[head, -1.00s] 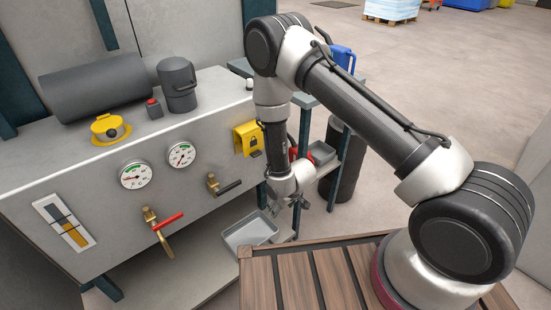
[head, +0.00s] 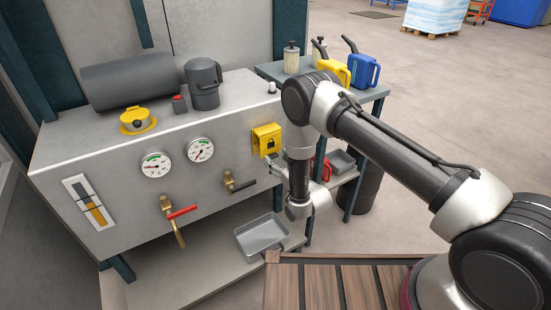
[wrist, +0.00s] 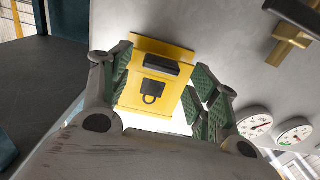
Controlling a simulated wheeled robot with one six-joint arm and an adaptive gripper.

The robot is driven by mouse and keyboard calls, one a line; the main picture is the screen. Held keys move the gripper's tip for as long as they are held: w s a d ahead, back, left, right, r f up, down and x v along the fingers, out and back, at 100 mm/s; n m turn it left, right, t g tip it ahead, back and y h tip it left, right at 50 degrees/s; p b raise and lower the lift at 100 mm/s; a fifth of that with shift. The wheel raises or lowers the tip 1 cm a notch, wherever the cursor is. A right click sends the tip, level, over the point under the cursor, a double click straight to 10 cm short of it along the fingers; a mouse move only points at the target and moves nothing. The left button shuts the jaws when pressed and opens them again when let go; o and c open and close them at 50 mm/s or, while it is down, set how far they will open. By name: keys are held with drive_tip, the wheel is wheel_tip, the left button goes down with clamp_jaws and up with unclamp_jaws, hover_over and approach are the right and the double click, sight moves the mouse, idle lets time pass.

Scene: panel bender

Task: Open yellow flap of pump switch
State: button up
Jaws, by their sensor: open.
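The yellow flap (head: 267,139) is a box-like cover with a black padlock mark on the right end of the grey machine's front. It looks shut. In the wrist view, the flap (wrist: 168,62) appears upside down, with a dark bar beside the padlock mark. My gripper (head: 272,168) is in front of the panel, just below the flap in the head view. In the wrist view, the open fingers of my gripper (wrist: 165,90) lie on either side of the flap. I cannot tell whether they touch it. The switch behind the flap is hidden.
A black-handled valve (head: 238,184) and a red-handled valve (head: 174,215) stick out left of the flap, below two gauges (head: 200,150). A grey tray (head: 262,236) lies on the lower shelf. A side table (head: 372,95) with cans stands at the right.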

drive_tip(key=shift+x, duration=1.05)
clamp_jaws()
drive_tip(key=shift+s, duration=0.1)
drive_tip(key=s+r+g+h, duration=0.1)
drive_tip(key=s+d+r+g+h, duration=0.1)
drive_tip(key=g, duration=0.1)
drive_tip(key=shift+s+d+g, duration=0.2)
drive_tip(key=shift+d+g, duration=0.1)
drive_tip(key=shift+d, duration=0.05)
wheel_tip(320, 180, up, 12)
drive_tip(key=s+d+g+h, duration=0.1)
drive_tip(key=g+h, duration=0.6)
drive_tip(key=g, duration=0.3)
drive_tip(key=shift+s, duration=0.4)
drive_tip(key=shift+d+r, duration=0.1)
drive_tip(key=shift+r, duration=0.05)
